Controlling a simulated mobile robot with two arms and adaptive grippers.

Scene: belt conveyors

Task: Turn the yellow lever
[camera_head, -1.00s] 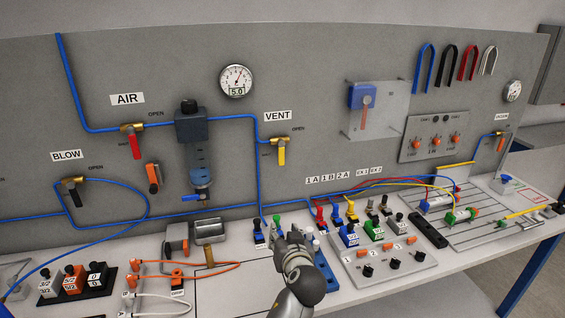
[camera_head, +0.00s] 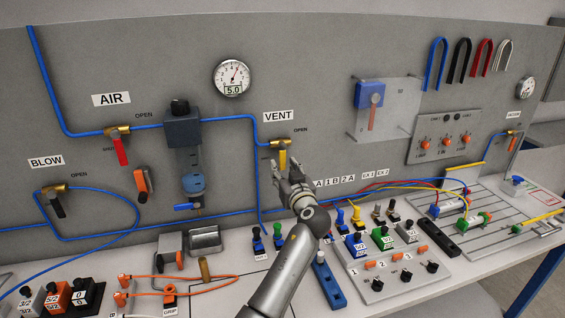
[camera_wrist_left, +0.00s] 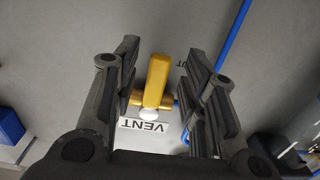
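The yellow lever (camera_head: 282,159) hangs straight down from the brass VENT valve (camera_head: 281,142) on the grey wall panel. My left gripper (camera_head: 290,174) is just below and in front of it, fingers pointing up toward the panel, and covers the lever's lower end in the head view. In the left wrist view the yellow lever (camera_wrist_left: 157,78) shows between the two spread dark fingers, with a gap on each side. The gripper is open and empty. Whether the fingertips reach past the lever's depth is hard to tell. My right gripper is not in view.
Blue hoses (camera_head: 257,180) run beside the VENT valve. To the left are a regulator (camera_head: 184,130) and the red AIR lever (camera_head: 121,151). Below, the bench carries several coloured push valves (camera_head: 383,237) and a small metal tray (camera_head: 205,240).

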